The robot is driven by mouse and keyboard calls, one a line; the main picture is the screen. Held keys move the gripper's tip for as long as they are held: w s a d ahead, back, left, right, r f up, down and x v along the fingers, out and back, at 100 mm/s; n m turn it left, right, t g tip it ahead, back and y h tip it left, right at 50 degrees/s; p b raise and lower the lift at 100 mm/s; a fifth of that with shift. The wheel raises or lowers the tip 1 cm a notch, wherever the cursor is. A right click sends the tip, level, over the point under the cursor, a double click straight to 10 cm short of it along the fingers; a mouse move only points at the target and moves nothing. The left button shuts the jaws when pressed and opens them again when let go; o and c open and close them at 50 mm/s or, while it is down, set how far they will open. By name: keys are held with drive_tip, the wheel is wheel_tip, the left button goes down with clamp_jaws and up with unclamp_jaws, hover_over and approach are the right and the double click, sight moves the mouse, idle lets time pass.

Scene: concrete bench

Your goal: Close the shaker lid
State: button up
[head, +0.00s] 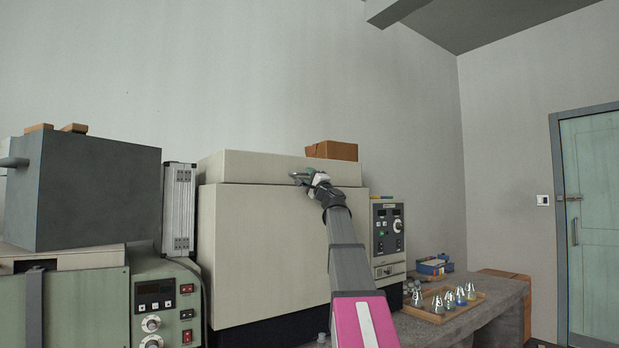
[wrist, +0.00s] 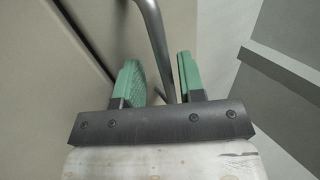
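The shaker appears to be the large cream machine (head: 262,255) in the middle of the head view, with a control panel on its right. Its cream lid (head: 250,166) lies low across the top, with a thin dark seam below it; I cannot tell whether it is fully down. My gripper (head: 302,177) is at the front of the lid. In the wrist view, a grey metal bar (wrist: 152,35), apparently the lid's handle, runs between the green fingers of my gripper (wrist: 160,82). The fingers stand apart, with visible space beside the bar.
A grey box-shaped machine (head: 95,190) and a green control unit (head: 165,300) stand on the left. A brown box (head: 332,150) sits at the lid's top right. A wooden tray (head: 437,318) with several flasks is on the bench (head: 480,315) at right. A door (head: 590,220) is far right.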

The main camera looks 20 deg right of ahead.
drive_tip(key=v, duration=1.1)
idle(0.4)
